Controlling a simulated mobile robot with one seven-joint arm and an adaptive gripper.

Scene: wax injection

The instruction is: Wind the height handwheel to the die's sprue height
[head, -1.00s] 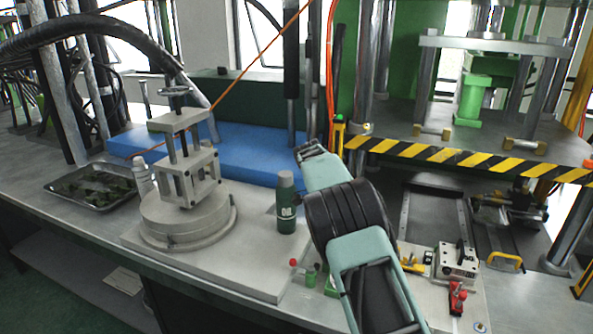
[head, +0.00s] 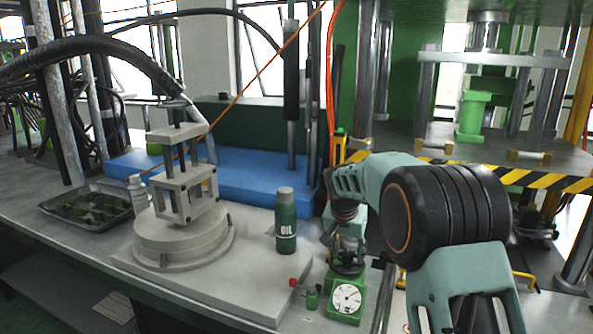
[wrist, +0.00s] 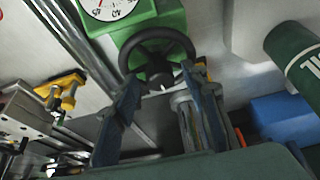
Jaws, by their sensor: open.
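The black height handwheel (wrist: 157,52) shows in the wrist view, with spokes and a rim, in front of a green housing with a white dial (wrist: 110,6). In the head view the green dial unit (head: 345,299) stands at the bench's front edge, the handwheel (head: 347,267) partly hidden just above it. My gripper (wrist: 162,78) is open, its two fingers reaching to either side of the wheel's lower part. Whether they touch the rim I cannot tell. The metal die block (wrist: 18,115) shows at the wrist view's left edge; in the head view my arm hides it.
A green oil bottle (head: 285,220) stands left of my gripper, and also shows at the wrist view's right (wrist: 298,55). A round pot with a clamp frame (head: 183,240) stands further left. Yellow-handled clamps (wrist: 62,90) lie near the die. The striped press edge (head: 500,175) is at right.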

